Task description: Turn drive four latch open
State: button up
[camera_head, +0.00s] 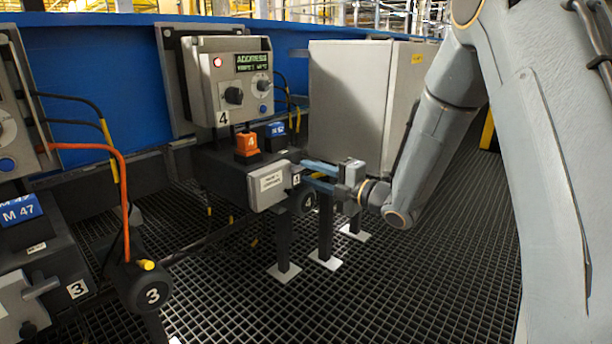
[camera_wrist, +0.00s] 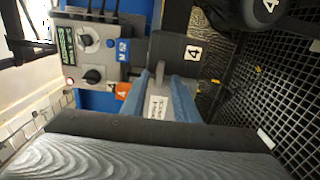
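Drive four is a dark box (camera_head: 225,170) with a light grey cover (camera_head: 268,187) on its front, carrying a printed label and a "4" tag. In the wrist view a small grey lever-like piece (camera_wrist: 160,72) stands out beside the labelled cover (camera_wrist: 157,108); I take it as the latch. In the head view I cannot make it out. My gripper (camera_head: 306,174) is open, with its blue fingers at the right side of the cover. In the wrist view the fingers (camera_wrist: 160,88) lie either side of the lever-like piece, apart from each other. I cannot tell whether they touch it.
Drive four's control box (camera_head: 232,82), with a lit display and black knob, stands above. An orange "4" piece (camera_head: 247,145) sits on the drive. A large grey cabinet (camera_head: 350,100) stands behind my gripper. Drive three (camera_head: 60,260), with an orange cable, is at left. Dark floor grating lies below.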

jog(key=shift+x, duration=1.05)
jog(key=shift+c, duration=0.2)
jog(key=shift+d, duration=0.1)
grip_shut()
